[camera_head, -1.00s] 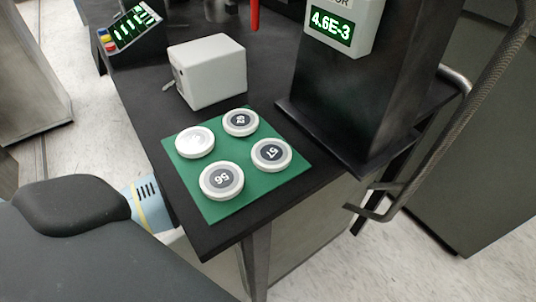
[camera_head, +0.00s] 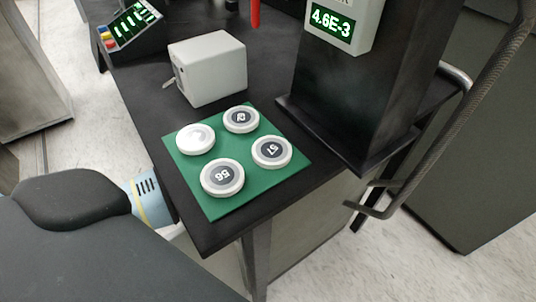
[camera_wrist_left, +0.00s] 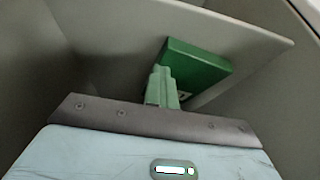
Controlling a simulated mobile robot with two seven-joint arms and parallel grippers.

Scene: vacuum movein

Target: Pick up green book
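In the left wrist view a green book (camera_wrist_left: 197,66) shows as a dark green block, slightly tilted, in front of a pale grey panel. My left gripper (camera_wrist_left: 163,72) has pale green fingers close together at the book's left end. They overlap it in the picture, and I cannot tell whether they grip it or only stand in front of it. The lower part of the book near the fingers is partly hidden. In the head view the book and both grippers are out of sight. My right gripper shows in neither view.
In the head view a green mat (camera_head: 212,207) with several round white discs lies on a black table (camera_head: 213,237). A white box (camera_head: 208,72), a dark column (camera_head: 352,88) with a display and a button panel (camera_head: 130,27) stand behind. The grey panel (camera_wrist_left: 108,30) is close around my left gripper.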

